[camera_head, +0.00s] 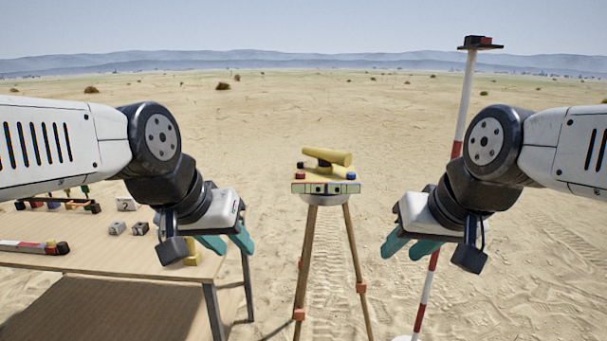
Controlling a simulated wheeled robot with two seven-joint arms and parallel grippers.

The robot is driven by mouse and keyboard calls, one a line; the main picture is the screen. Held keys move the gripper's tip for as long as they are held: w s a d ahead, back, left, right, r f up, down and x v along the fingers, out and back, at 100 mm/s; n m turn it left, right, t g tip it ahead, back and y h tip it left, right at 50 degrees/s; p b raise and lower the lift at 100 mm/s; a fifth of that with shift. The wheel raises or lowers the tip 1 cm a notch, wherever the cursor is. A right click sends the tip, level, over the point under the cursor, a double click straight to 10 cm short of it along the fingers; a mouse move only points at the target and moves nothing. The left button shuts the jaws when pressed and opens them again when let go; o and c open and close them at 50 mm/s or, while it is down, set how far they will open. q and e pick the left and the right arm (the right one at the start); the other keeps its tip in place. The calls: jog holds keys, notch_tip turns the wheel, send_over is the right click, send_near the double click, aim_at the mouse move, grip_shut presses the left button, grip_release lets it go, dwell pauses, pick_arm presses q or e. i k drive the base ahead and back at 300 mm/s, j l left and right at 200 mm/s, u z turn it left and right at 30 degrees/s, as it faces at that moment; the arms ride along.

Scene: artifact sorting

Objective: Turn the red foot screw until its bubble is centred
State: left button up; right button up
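A yellow levelling instrument (328,157) sits on a yellow plate atop a wooden tripod (310,250) in the middle of the head view. The red foot screw (300,178) is at the plate's left front, and a blue one (351,176) is at its right. A green-tinted level vial (326,188) runs along the front; its bubble is too small to judge. My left gripper (227,243) has teal fingers apart and empty, left of the tripod and lower than the screws. My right gripper (409,247) also has its fingers apart and empty, right of the tripod. Neither touches the instrument.
A wooden table (95,255) at the left holds a rack (60,204), a red-and-white rod (32,247), small grey blocks (128,228) and a yellow object (192,253) partly behind my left gripper. A red-and-white pole (463,105) stands at the right, behind my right arm. Open sand lies beyond.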

aim_at(300, 176)
jog(key=i+l, duration=0.35)
jog(key=i, duration=0.2)
jog(key=i+l+u, duration=0.1)
jog(key=i+l, duration=0.25)
jog(key=i, duration=0.15)
